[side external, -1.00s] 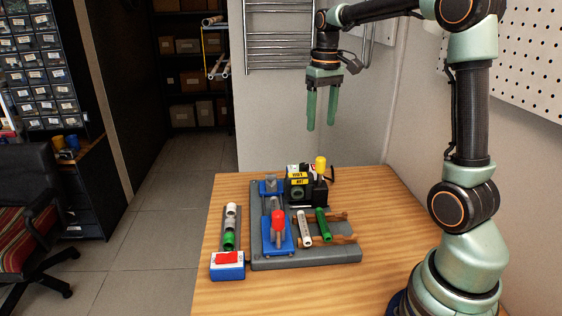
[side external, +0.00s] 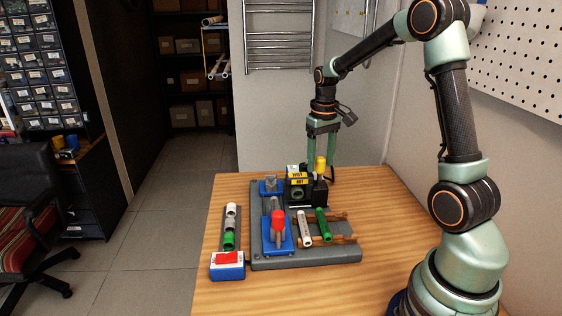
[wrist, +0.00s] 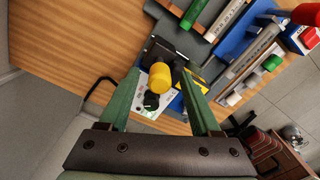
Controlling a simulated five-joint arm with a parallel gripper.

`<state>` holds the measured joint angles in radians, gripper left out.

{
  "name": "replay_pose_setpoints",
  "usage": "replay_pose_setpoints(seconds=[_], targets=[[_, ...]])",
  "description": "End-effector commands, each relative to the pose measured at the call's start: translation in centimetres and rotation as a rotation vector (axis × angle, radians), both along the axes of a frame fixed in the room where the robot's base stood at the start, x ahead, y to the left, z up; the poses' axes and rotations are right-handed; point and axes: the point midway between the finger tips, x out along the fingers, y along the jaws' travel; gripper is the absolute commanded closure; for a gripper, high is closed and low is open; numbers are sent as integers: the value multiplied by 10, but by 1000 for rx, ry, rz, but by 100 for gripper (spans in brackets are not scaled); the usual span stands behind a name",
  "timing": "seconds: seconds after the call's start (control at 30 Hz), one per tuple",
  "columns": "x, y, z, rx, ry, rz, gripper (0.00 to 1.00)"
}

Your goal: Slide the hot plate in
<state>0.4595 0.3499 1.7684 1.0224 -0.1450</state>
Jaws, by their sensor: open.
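The hot plate unit (side external: 297,194) is a black block with a yellow "HOT" label, at the back of the grey base. A yellow knob (side external: 320,165) stands upright at its right end. My gripper (side external: 321,167) is open and points down at the knob. In the wrist view, the yellow knob (wrist: 159,77) lies between the two green fingers of my gripper (wrist: 158,78), with a gap on each side. The fingertips look close to knob height, but their exact depth is unclear.
The grey base (side external: 300,261) holds a blue carriage with a red knob (side external: 278,217), a white pipe (side external: 304,228) and a green pipe (side external: 323,224). A blue-white box with a red top (side external: 227,266) stands at the front left. The right side of the wooden table (side external: 385,215) is clear.

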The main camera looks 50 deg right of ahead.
Motion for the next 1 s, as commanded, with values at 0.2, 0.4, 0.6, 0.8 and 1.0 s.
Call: replay_pose_setpoints(seconds=[0.2, 0.4, 0.6, 0.8, 1.0], targets=[[0, 0, -5, 0, 0, 0, 36], [0, 0, -5, 0, 0, 0, 55], [0, 0, -5, 0, 0, 0, 100], [0, 0, -5, 0, 0, 0, 100], [0, 0, -4, 0, 0, 0, 100]])
